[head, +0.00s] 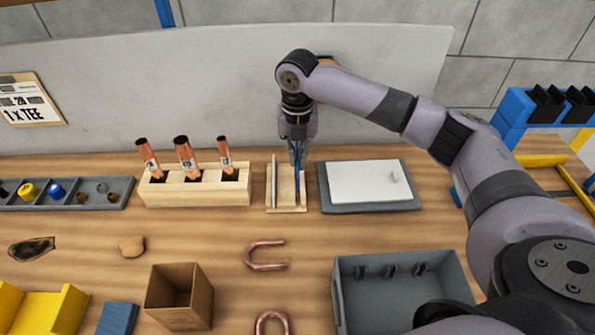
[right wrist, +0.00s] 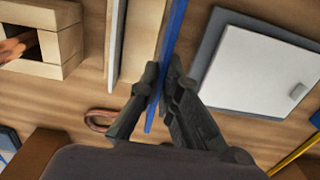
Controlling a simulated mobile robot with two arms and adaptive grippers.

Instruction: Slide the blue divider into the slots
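The blue divider (head: 297,172) is a thin blue panel standing on edge at the right side of a small wooden holder (head: 286,208). A pale panel (head: 274,182) stands upright at the holder's left side. My right gripper (head: 298,150) is above the holder, pointing down, with its fingers on both sides of the divider. In the right wrist view, the fingertips (right wrist: 165,72) close on the blue divider (right wrist: 174,35), beside the bare wooden base. The slots are too small or hidden, so I cannot tell whether the divider sits in them. My left gripper is out of view.
A wooden block with copper tubes (head: 195,190) stands left of the holder. A grey board with a white lid (head: 370,181) lies close on its right. A grey bin (head: 345,300), copper bends (head: 265,266) and a cardboard box (head: 180,316) lie in front.

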